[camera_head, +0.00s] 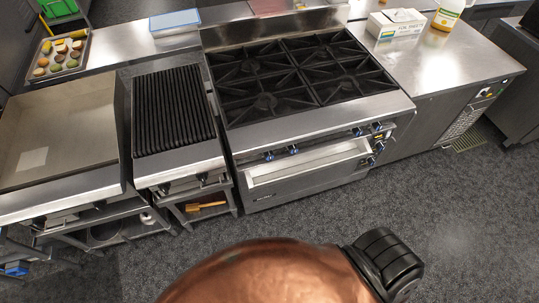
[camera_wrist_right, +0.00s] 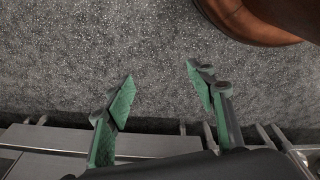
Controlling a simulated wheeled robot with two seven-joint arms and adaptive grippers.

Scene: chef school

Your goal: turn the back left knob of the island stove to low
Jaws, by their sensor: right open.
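The island stove (camera_head: 300,122) stands in the middle of the head view, with black grates over its burners. Small blue-and-metal knobs line its front edge, including a left pair, an outer knob (camera_head: 269,156) and an inner knob (camera_head: 293,150). Other knobs sit at the right end of the front. The knobs are too small to read their settings. My right gripper (camera_wrist_right: 160,72) shows in the right wrist view, open and empty, its green-padded fingers apart over grey floor. It touches no knob there. My left gripper is not in view.
A ribbed grill (camera_head: 173,110) and a flat griddle (camera_head: 60,130) stand left of the stove. A steel counter (camera_head: 450,65) on the right holds a white box (camera_head: 396,24) and a bottle (camera_head: 447,14). The carpeted floor (camera_head: 470,210) in front is clear.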

